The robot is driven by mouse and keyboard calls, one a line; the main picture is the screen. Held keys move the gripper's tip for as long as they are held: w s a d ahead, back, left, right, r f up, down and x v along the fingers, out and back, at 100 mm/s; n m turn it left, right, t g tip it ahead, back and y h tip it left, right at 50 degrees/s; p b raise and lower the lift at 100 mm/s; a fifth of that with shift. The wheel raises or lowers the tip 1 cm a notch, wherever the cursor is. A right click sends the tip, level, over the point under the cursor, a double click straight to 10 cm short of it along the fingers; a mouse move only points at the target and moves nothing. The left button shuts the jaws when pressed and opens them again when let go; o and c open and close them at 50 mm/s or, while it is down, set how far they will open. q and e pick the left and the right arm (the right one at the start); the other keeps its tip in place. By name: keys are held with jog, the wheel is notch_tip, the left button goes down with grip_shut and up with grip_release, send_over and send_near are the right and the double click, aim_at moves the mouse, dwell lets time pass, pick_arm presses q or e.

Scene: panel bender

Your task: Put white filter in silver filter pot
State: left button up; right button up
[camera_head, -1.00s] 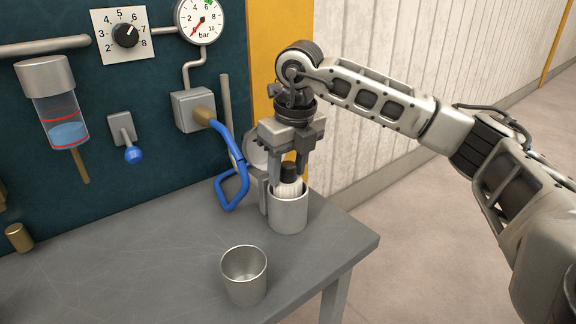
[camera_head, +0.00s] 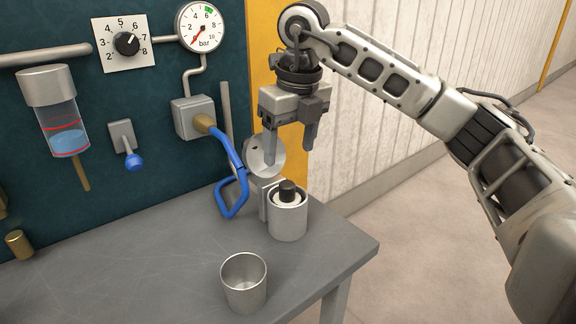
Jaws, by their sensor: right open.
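The silver filter pot (camera_head: 288,222) stands upright near the right end of the table, its round lid (camera_head: 264,158) tilted open behind it. The white filter (camera_head: 289,198) sits inside the pot, with its black top (camera_head: 288,190) sticking up at the pot's mouth. Most of the filter's body is hidden by the pot wall. My right gripper (camera_head: 290,156) is open and empty above the pot, fingers pointing down, apart from the filter. My left gripper is not in view.
An empty metal cup (camera_head: 244,284) stands at the table's front edge. A blue handle (camera_head: 232,190) hangs left of the pot. The panel behind carries a gauge (camera_head: 201,27), a dial (camera_head: 125,43) and a blue-liquid cylinder (camera_head: 62,127).

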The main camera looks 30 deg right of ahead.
notch_tip(320, 180, up, 6)
jog(key=shift+s+p, duration=0.35)
jog(key=shift+s, duration=0.1)
